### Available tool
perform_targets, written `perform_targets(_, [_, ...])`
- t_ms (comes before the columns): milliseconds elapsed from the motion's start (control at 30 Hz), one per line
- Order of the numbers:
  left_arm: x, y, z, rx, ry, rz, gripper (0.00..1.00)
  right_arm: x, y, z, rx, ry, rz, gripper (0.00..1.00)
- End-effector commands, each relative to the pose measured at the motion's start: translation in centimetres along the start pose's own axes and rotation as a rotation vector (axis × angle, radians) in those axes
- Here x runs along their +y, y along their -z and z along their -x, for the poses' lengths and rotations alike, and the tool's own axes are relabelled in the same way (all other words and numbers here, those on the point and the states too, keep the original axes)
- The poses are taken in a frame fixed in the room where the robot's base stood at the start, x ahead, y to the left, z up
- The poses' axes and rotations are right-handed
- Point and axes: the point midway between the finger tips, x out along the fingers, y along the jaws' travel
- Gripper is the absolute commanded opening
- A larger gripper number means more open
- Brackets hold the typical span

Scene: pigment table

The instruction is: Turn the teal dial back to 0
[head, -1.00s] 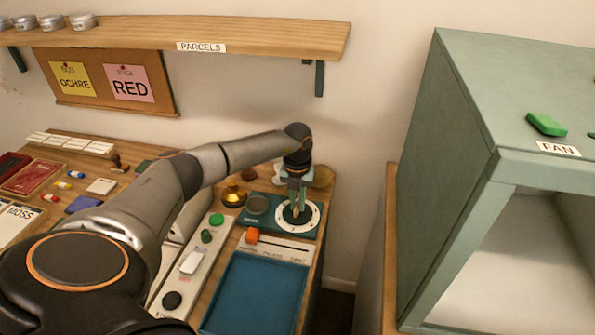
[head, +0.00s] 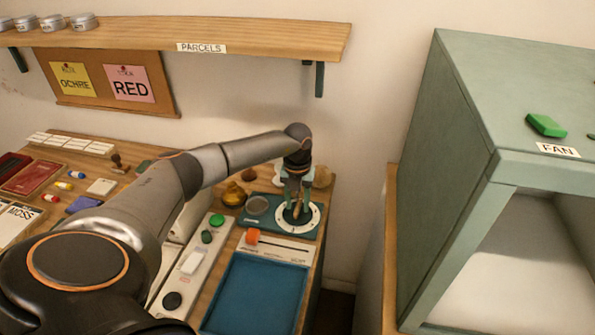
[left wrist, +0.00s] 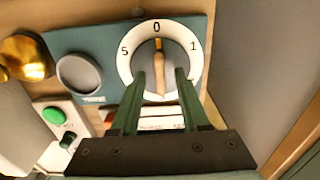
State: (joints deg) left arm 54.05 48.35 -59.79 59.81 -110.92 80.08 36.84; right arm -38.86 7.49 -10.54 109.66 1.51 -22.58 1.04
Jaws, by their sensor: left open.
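The teal dial (left wrist: 128,68) is a white ring on a teal base plate, with 5, 0 and 1 visible and a wooden bar handle (left wrist: 159,72) across its middle. In the left wrist view the handle lies nearly in line with the 0 at the top. In the head view the dial's white ring (head: 298,231) is partly covered by my gripper. My left gripper (head: 297,203) is open over the dial. In the left wrist view its two green fingers (left wrist: 161,75) stand on either side of the handle, with gaps showing. My right gripper is not in view.
A grey round disc (left wrist: 79,74) sits on the same plate, beside a brass pot (head: 233,195). A slider with an orange knob (head: 253,236) and a blue tray (head: 300,312) lie in front. A green fan hood (head: 440,150) stands to the right.

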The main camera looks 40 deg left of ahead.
Motion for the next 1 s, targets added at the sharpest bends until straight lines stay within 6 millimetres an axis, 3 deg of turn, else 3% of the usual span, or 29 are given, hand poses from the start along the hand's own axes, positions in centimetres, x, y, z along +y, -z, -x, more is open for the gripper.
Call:
perform_targets(233, [0.0, -0.1, 1.9, -0.003, 0.002, -0.002, 0.46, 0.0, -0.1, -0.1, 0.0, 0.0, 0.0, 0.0])
perform_targets(700, [0.0, -0.1, 11.1, -0.003, 0.001, 0.0, 0.46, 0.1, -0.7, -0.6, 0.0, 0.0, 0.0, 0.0])
perform_targets(1000, [0.0, 0.0, 12.6, 0.0, 0.0, 0.0, 0.46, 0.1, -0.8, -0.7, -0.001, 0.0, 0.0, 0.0])
